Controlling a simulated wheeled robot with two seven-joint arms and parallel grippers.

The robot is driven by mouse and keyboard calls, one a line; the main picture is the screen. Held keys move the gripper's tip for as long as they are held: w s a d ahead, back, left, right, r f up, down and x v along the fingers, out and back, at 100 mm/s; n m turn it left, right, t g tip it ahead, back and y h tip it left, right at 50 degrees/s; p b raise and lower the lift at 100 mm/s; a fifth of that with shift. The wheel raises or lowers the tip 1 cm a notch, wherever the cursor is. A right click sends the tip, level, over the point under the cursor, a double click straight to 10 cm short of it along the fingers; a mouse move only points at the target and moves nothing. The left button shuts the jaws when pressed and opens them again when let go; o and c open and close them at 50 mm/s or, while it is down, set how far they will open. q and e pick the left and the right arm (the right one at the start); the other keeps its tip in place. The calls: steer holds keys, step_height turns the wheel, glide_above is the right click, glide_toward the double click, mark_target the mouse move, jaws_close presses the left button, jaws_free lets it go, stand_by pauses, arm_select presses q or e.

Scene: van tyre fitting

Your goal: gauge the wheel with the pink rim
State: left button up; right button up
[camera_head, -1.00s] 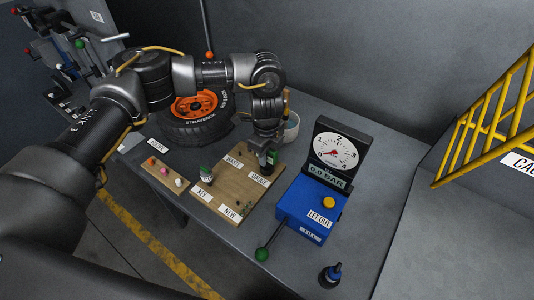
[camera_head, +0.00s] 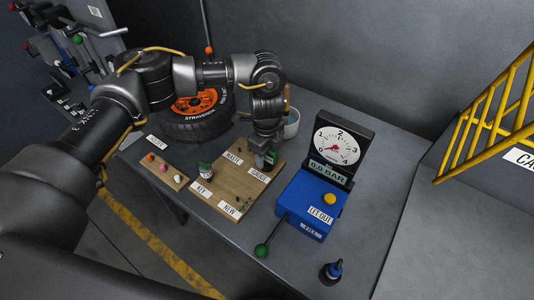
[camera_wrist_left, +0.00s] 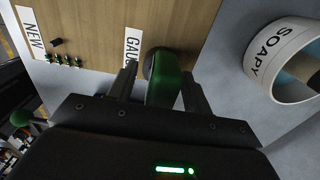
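No wheel with a pink rim shows. One wheel with an orange rim (camera_head: 207,101) lies flat at the back of the table. My left gripper (camera_head: 268,158) is pointed down at the GAUGE label of the wooden board (camera_head: 228,190). In the left wrist view my left gripper (camera_wrist_left: 160,85) has its fingers either side of a green-bodied tool (camera_wrist_left: 164,82) with a dark round end. A gap shows on the left of the tool, so the fingers look open around it. The tool's lower part is hidden. My right gripper is out of view.
A blue box (camera_head: 296,202) with a dial, a 0.0 BAR display and a green-knobbed lever stands right of the board. A SOAPY pot (camera_wrist_left: 290,70) is near the gripper. A small tray (camera_head: 176,182) holds coloured pieces. A dark bottle (camera_head: 331,271) stands in front. A yellow cage (camera_head: 490,120) is at right.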

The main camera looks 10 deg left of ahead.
arm_select(q)
step_height(320, 180, up, 11)
steer(key=shift+f+b, duration=0.1)
steer(key=shift+b, duration=0.95)
